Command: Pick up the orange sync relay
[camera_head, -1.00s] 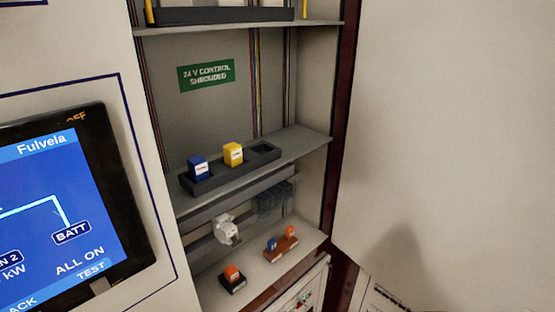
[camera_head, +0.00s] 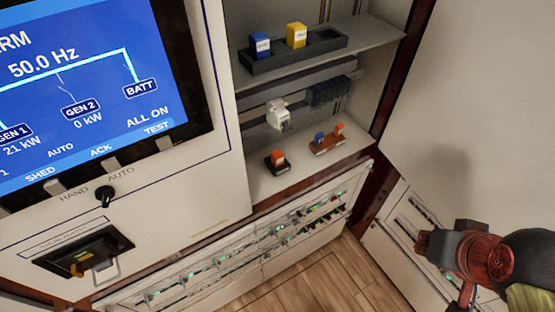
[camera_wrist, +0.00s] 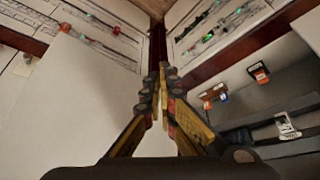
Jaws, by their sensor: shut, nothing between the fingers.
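An orange relay (camera_head: 278,157) stands in a small black base on the cabinet's lower shelf; it also shows in the wrist view (camera_wrist: 260,73). A second orange piece (camera_head: 339,129) stands beside a blue one (camera_head: 319,138) on a brown base to its right. I cannot read labels to tell which is the sync relay. My gripper (camera_wrist: 161,72) is shut and empty in the wrist view, apart from all of these, with the shelf to its right there. My arm shows at the lower right of the head view.
A dark tray (camera_head: 300,52) on the upper shelf (camera_head: 375,38) holds a blue block (camera_head: 260,45) and a yellow block (camera_head: 296,35). A white device (camera_head: 278,114) is on the rail behind. The open door (camera_head: 480,100) stands right. A screen panel (camera_head: 90,90) stands left.

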